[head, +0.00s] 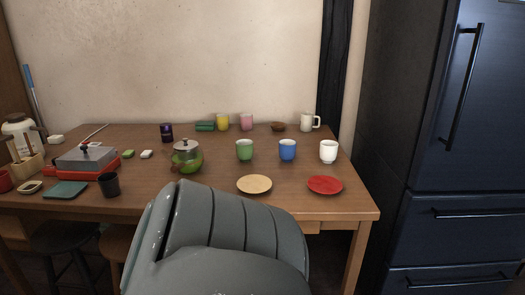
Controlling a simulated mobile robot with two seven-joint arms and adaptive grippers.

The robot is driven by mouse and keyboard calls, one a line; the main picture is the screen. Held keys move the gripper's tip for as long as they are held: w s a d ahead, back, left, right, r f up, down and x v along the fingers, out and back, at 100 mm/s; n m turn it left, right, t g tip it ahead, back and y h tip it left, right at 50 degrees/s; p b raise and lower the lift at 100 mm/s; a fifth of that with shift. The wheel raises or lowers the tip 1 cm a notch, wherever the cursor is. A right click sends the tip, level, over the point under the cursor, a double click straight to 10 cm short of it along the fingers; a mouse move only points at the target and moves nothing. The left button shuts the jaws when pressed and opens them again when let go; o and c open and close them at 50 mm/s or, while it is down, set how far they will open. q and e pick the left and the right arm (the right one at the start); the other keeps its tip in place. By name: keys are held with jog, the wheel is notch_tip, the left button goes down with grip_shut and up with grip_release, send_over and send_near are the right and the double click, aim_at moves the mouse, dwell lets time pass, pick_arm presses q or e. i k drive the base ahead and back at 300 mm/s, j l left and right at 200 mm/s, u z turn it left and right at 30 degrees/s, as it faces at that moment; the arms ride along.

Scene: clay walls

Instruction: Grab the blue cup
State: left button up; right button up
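The blue cup (288,150) stands upright on the right half of the wooden table (220,202). It sits between a green cup (244,150) on its left and a white cup (328,152) on its right, apart from both. Neither of my grippers shows in the head view.
A beige plate (254,184) and a red plate (325,185) lie in front of the cups. A grey chair (230,240) stands at the table's front edge. A green teapot (186,158) is to the left. A dark fridge (450,150) stands at the right.

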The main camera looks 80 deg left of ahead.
aim_at(288, 147)
jog(key=u, duration=2.35)
